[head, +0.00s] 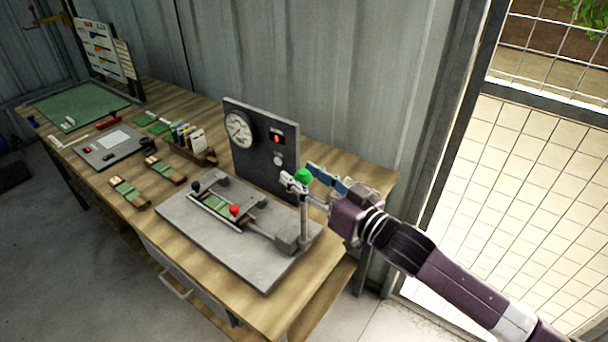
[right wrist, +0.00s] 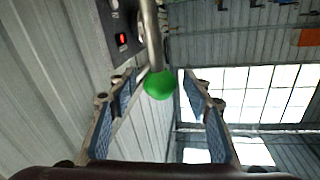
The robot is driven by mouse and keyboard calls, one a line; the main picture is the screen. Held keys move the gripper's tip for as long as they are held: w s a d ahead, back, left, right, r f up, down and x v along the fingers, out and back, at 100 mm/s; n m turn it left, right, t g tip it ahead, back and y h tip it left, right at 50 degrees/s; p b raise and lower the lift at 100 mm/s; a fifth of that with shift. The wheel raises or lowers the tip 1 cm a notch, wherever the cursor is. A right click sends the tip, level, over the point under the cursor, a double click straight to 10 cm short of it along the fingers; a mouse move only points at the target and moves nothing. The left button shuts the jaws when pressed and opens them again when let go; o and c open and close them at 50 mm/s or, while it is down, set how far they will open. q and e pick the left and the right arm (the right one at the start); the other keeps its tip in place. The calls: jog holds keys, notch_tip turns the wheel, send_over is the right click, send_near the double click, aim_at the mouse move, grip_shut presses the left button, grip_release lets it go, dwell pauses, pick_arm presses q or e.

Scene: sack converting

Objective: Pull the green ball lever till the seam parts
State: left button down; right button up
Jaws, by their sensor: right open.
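The green ball (head: 303,175) tops an upright metal lever (head: 304,215) at the right end of a grey test rig (head: 230,250) on the bench. My right gripper (head: 298,178) is open, with its fingers on either side of the ball. In the right wrist view the green ball (right wrist: 159,84) sits between the two open fingers, with a gap on each side. A green strip (head: 215,205) lies in the rig, near a red knob (head: 235,210). The seam is too small to make out. My left gripper is not in view.
A dark panel (head: 262,165) with a dial (head: 238,129) and a red light stands behind the rig. A corrugated wall closes off the back.

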grip_shut()
jog(key=shift+a, duration=0.1)
dwell(0.3)
